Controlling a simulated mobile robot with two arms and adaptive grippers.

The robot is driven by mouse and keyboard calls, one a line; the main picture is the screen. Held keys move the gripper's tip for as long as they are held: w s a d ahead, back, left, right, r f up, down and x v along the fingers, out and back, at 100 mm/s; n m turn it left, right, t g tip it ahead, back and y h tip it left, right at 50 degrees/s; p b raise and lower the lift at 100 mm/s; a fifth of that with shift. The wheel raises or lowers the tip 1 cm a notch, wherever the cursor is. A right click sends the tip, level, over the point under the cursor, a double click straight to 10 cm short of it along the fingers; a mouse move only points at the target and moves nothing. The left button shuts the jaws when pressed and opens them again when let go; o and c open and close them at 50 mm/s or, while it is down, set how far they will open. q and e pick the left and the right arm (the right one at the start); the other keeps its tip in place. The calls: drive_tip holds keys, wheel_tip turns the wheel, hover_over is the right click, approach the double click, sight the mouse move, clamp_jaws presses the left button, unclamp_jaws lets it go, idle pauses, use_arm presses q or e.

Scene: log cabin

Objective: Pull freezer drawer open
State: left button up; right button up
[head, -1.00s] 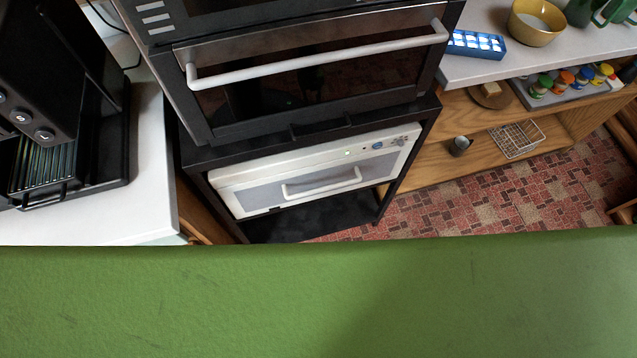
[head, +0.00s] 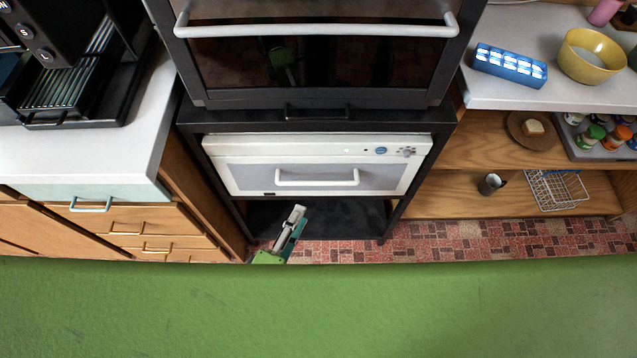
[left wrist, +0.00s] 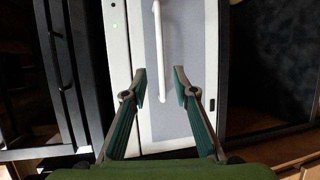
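The white drawer unit (head: 318,160), which I take for the freezer drawer, sits low in a black frame and is shut. Its white bar handle (head: 317,183) runs level across the front. My left gripper (head: 297,215) is below and in front of it, slightly left of the handle's middle. In the left wrist view my left gripper (left wrist: 159,84) is open and empty. The handle (left wrist: 160,45) shows beyond the fingertips, roughly in line with the gap and apart from them. My right gripper is not in view.
A black oven (head: 320,60) with a long handle stands above the unit. A counter with wooden drawers (head: 130,225) is at the left, wooden shelves (head: 450,195) at the right. The red tiled floor (head: 470,240) shows some free room at the lower right.

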sight(318, 182)
use_arm(q)
drive_tip(key=x, duration=1.2)
drive_tip(key=shift+w+d+f, duration=0.1)
drive_tip(key=shift+w+f, duration=0.1)
drive_tip(key=shift+w, duration=0.05)
clamp_jaws()
